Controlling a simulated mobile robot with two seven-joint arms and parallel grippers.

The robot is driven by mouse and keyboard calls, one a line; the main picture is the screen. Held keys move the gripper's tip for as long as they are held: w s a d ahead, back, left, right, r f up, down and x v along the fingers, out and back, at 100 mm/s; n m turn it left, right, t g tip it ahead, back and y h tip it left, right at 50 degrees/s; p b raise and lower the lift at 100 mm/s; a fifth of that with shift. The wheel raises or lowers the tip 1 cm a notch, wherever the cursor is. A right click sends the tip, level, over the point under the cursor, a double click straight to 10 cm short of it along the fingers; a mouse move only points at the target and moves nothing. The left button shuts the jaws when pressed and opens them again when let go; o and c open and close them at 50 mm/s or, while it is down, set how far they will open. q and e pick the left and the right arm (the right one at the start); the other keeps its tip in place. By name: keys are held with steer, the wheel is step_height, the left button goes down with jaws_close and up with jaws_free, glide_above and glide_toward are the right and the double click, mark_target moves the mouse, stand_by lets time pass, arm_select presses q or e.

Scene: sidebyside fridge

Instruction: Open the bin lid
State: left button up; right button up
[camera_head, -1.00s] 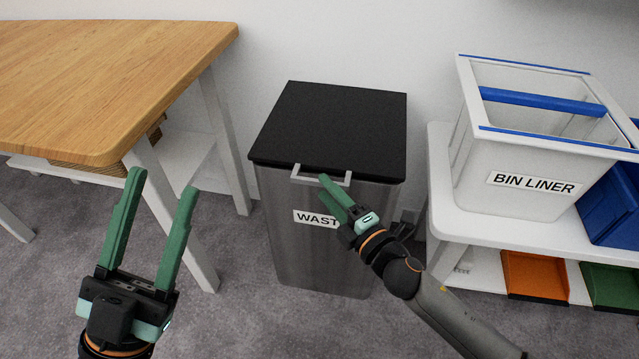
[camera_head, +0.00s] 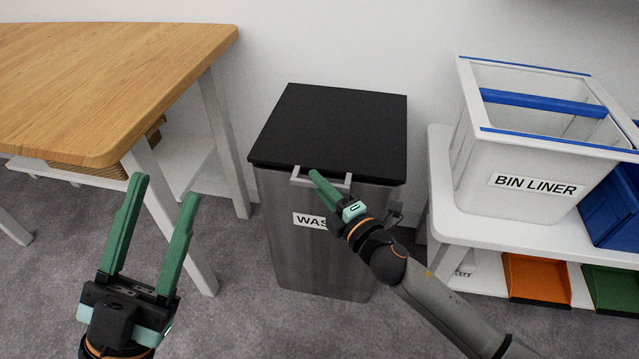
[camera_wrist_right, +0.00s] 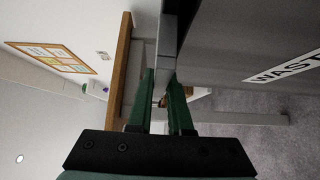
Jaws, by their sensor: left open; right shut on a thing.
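The waste bin (camera_head: 300,255) is a grey metal box with a black lid (camera_head: 335,125), which lies flat and closed on top. A light grey handle (camera_head: 299,180) sits at the lid's front edge. My right gripper (camera_head: 318,178) is at the handle's middle; in the right wrist view the gripper (camera_wrist_right: 166,92) has its fingers shut on the handle (camera_wrist_right: 167,55). In the head view its hand hides part of the handle and of the WASTE label (camera_head: 309,220). My left gripper (camera_head: 165,190) is open and empty at the lower left, apart from the bin.
A wooden table (camera_head: 110,75) with white legs stands left of the bin. A white shelf unit (camera_head: 440,185) on the right bears a BIN LINER container (camera_head: 480,190) and blue, orange and green bins. A white wall is close behind.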

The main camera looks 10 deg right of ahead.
jaws_close()
stand_by(0.8)
steer(key=shift+r, duration=0.1)
